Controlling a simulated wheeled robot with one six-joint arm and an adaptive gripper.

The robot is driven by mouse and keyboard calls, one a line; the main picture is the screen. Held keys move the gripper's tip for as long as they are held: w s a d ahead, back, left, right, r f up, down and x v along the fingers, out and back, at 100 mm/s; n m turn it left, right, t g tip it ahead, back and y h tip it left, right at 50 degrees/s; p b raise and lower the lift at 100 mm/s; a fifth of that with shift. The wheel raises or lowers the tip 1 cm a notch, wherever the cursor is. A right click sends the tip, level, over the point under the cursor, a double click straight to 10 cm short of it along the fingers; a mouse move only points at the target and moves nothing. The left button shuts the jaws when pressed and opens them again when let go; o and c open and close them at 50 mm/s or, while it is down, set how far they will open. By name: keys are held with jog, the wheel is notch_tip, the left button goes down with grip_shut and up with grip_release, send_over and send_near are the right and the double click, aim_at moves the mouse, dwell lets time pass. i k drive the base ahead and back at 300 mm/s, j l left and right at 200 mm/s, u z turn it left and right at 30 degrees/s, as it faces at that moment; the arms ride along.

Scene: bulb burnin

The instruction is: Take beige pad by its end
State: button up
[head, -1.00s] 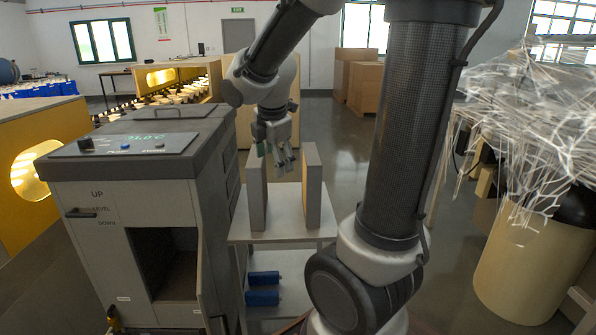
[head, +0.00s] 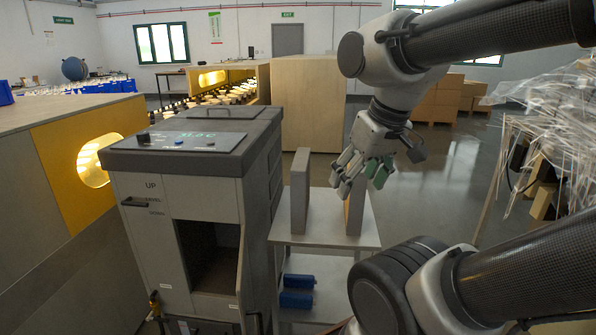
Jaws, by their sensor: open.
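Two upright slabs stand on a small light-topped table (head: 322,232). The right slab (head: 354,212) looks tan-beige and is the likeliest match for the beige pad. The left slab (head: 300,190) looks greyer. My gripper (head: 361,177) is open and empty, fingers pointing down at the upper end of the right slab. It hides part of that slab's top, and I cannot tell whether the fingers touch it or straddle it. A green part shows at the gripper's right finger.
A grey cabinet (head: 190,190) with a control panel and an open bay stands left of the table. Blue cylinders (head: 297,298) lie on the table's lower shelf. Cardboard boxes (head: 440,98) stand at the back. Clear wrapping strands (head: 560,115) hang at the right.

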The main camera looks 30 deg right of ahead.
aim_at(354, 206)
jog(key=i+j, duration=0.1)
jog(key=j, duration=0.3)
jog(key=i+j, duration=0.15)
jog(key=j, duration=0.2)
jog(key=i+j, duration=0.1)
jog(key=j, duration=0.3)
jog(key=j+z, duration=0.2)
jog(key=z, duration=0.25)
jog(key=i+j+z, duration=0.1)
jog(key=z, duration=0.3)
jog(key=j+z, duration=0.3)
jog(key=z, duration=0.6)
